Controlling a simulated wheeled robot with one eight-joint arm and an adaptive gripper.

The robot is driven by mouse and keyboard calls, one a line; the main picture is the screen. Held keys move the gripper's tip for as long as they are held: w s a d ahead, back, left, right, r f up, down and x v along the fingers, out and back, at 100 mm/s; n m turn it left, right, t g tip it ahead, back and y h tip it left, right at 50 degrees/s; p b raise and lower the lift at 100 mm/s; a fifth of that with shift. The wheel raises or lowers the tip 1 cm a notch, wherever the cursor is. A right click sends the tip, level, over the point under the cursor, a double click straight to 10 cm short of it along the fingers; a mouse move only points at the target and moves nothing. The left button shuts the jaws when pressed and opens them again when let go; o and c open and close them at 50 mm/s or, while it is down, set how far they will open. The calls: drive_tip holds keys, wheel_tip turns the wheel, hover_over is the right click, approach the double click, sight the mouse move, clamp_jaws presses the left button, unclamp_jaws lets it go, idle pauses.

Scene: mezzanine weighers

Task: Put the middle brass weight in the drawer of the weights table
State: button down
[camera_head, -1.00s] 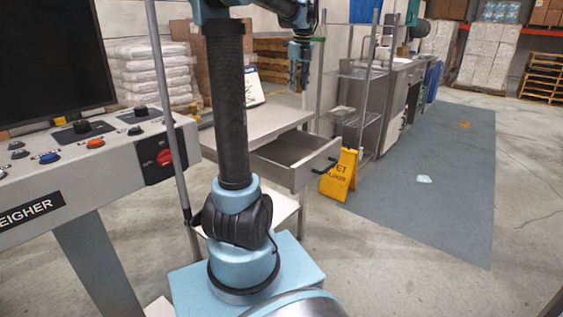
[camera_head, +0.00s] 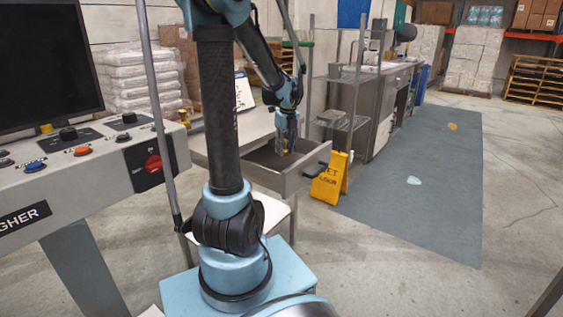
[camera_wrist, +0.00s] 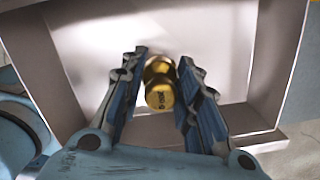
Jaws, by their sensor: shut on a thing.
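The brass weight (camera_wrist: 160,88) is a small golden cylinder with a knob, held between the two fingers of my gripper (camera_wrist: 159,75) in the wrist view. In the head view my gripper (camera_head: 287,150) points down into the open drawer (camera_head: 282,182) of the weights table (camera_head: 246,126). The drawer's light floor and walls (camera_wrist: 292,70) surround the weight in the wrist view. I cannot tell whether the weight touches the drawer floor. In the head view a small bit of yellow shows at the fingertips. Part of the table is hidden behind my arm.
A weigher console (camera_head: 90,160) with buttons and a dark screen (camera_head: 45,65) stands at the left. A yellow wet-floor sign (camera_head: 331,180) stands right of the drawer, near a wire rack (camera_head: 342,122). The grey floor mat (camera_head: 425,180) is mostly clear.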

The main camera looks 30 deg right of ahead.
sight(286, 140)
drive_tip(key=shift+f, duration=2.8)
drive_tip(key=c, duration=1.2)
unclamp_jaws()
drive_tip(key=r, duration=0.4)
drive_tip(key=s+r, duration=0.1)
drive_tip(key=r, duration=0.7)
drive_tip(key=shift+s, duration=0.2)
